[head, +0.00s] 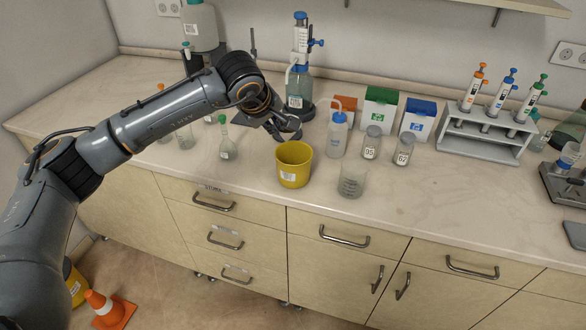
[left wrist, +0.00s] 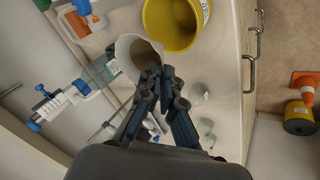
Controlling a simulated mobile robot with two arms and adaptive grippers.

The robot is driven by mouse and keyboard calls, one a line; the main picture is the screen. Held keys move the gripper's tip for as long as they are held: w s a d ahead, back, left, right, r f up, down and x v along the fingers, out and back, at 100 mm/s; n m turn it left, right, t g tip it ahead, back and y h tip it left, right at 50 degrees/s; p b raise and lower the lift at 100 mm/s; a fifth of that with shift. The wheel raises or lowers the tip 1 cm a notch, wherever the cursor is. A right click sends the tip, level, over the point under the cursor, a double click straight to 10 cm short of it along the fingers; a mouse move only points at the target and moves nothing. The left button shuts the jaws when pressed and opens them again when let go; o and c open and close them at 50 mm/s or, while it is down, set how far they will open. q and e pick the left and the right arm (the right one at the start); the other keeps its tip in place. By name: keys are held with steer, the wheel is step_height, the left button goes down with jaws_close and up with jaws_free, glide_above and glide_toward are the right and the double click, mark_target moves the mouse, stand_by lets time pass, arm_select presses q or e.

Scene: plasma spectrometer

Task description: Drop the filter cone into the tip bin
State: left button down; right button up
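The filter cone (left wrist: 125,48) is a pale, greyish-white funnel shape in the left wrist view, at the tips of my left gripper (left wrist: 162,76). The fingers are close together with the cone's edge between them. In the head view my left gripper (head: 284,127) is above the bench, just behind and above the rim of the yellow tip bin (head: 293,172). The bin is upright, with a white label, and also shows in the left wrist view (left wrist: 168,38), beside the cone and apart from it. The cone is hard to make out in the head view. My right gripper is out of view.
A glass beaker (head: 352,180), a blue-capped wash bottle (head: 337,135) and two labelled jars (head: 371,143) stand right of the bin. A green-stoppered flask (head: 227,146) stands to its left. A bottle-top dispenser (head: 299,88) stands behind.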

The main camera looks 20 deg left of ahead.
arm_select(q)
steer(key=c, duration=1.4)
jaws_free()
steer(key=shift+c, duration=0.2)
steer(key=v, duration=1.2)
